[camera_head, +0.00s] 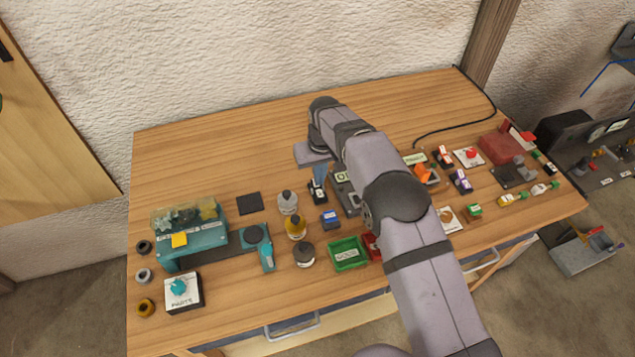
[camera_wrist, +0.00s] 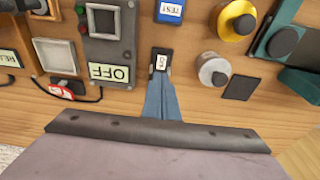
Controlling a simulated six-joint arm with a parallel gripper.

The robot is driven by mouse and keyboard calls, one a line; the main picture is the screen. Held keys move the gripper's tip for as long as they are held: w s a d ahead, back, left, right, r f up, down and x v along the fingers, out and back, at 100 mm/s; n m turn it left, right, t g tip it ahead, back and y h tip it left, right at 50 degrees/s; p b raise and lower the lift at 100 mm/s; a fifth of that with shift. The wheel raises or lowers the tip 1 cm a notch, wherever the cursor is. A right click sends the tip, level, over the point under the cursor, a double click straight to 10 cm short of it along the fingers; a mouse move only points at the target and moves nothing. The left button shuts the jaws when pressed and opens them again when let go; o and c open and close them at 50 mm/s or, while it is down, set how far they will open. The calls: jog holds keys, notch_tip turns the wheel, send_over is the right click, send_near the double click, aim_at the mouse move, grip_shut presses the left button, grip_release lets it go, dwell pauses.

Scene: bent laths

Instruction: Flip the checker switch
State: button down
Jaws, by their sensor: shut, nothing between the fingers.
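A small black switch block with a white label (camera_wrist: 160,62) sits on the bench; its lettering is too small to read surely, so I cannot confirm it is the checker switch. It also shows in the head view (camera_head: 319,196). My gripper (camera_wrist: 160,84) is shut and empty, its blue fingers pointing down at the near end of this block. In the head view my gripper (camera_head: 318,182) hides part of it. Whether the tips touch it, and the switch's position, I cannot tell. A grey box marked OFF (camera_wrist: 112,46) stands just left of it in the wrist view.
A flat black square (camera_head: 249,203) lies to the left. A green tray (camera_head: 347,253) is in front. The bench's back left is clear.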

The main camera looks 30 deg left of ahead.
aim_at(320, 191)
jog(key=shift+r+p, duration=1.15)
jog(key=shift+r, duration=0.85)
jog(key=d+r+m, duration=0.2)
jog(key=d+r, duration=0.2)
jog(key=d, duration=0.8)
jog(key=d+r+m, duration=0.2)
jog(key=d+r, duration=0.1)
jog(key=d, duration=0.9)
jog(key=s+d+m+g+h, duration=0.1)
jog(key=s+d+m, duration=0.4)
jog(key=s+d, duration=1.4)
jog(key=shift+s+f, duration=0.45)
jog(key=shift+s, duration=1.2)
